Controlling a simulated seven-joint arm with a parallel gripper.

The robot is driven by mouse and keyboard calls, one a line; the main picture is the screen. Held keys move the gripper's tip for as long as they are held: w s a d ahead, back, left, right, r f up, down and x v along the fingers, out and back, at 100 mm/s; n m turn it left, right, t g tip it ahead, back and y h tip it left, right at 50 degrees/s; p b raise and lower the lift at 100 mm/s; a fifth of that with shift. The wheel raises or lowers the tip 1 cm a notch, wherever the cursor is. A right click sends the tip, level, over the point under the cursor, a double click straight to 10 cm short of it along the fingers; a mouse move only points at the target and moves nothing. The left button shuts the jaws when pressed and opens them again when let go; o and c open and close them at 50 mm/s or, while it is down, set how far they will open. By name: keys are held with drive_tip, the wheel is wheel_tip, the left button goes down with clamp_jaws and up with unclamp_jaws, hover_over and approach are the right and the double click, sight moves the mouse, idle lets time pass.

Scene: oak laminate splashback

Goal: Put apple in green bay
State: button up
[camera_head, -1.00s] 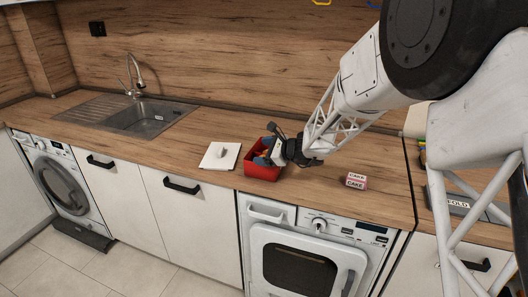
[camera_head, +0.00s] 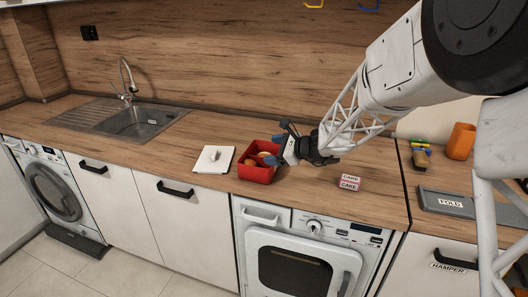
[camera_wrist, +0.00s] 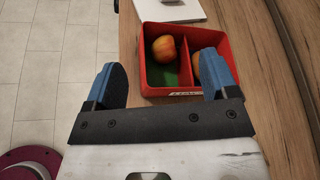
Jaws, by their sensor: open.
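A red box (camera_head: 257,174) stands near the counter's front edge. The wrist view shows its red wall (camera_wrist: 183,12) and a divider making two bays. The left bay has a green floor (camera_wrist: 184,75), and a red-orange apple (camera_wrist: 163,48) rests in it. A second round, orange-brown thing (camera_wrist: 196,64) sits in the right bay, mostly hidden by my right finger. My gripper (camera_head: 279,152) is open, just right of and above the box. In the wrist view its blue fingers (camera_wrist: 162,66) are apart with nothing held between them.
A white board with a handle (camera_head: 214,159) lies left of the box. Two small cake boxes (camera_head: 348,184) are stacked to the right. A grey tray labelled FOLD (camera_head: 449,202), an orange container (camera_head: 461,141) and a sink (camera_head: 150,119) are farther off.

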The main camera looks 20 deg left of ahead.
drive_tip(key=shift+v, duration=2.5)
drive_tip(key=s+d+r+n+h, duration=0.3)
drive_tip(key=s+d+n+h, duration=0.4)
drive_tip(key=s+d, duration=1.1)
drive_tip(key=s+d+r+n+h, duration=0.3)
drive_tip(key=s+d+n+h, duration=0.4)
drive_tip(key=s+d, duration=1.2)
drive_tip(key=s, duration=0.4)
drive_tip(key=shift+n, duration=0.4)
